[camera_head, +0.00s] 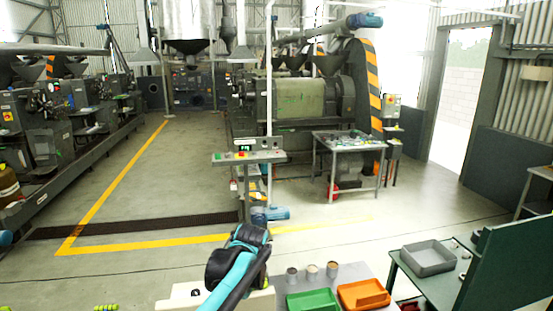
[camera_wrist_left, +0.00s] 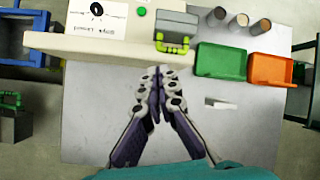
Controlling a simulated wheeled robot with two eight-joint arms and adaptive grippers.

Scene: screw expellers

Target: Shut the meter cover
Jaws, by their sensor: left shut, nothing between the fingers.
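In the left wrist view a cream panel box (camera_wrist_left: 75,45) has a dark knob (camera_wrist_left: 97,9) and printed lettering. The cream box also shows in the head view (camera_head: 180,303), partly behind my left arm. My right gripper is not in view.
On the grey table (camera_wrist_left: 225,125) stand a green bin (camera_wrist_left: 221,62), an orange bin (camera_wrist_left: 270,69) and several small cups (camera_wrist_left: 238,22). A small white piece (camera_wrist_left: 220,103) lies on bare tabletop. In the head view a grey tray (camera_head: 429,258) sits on a side table at right.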

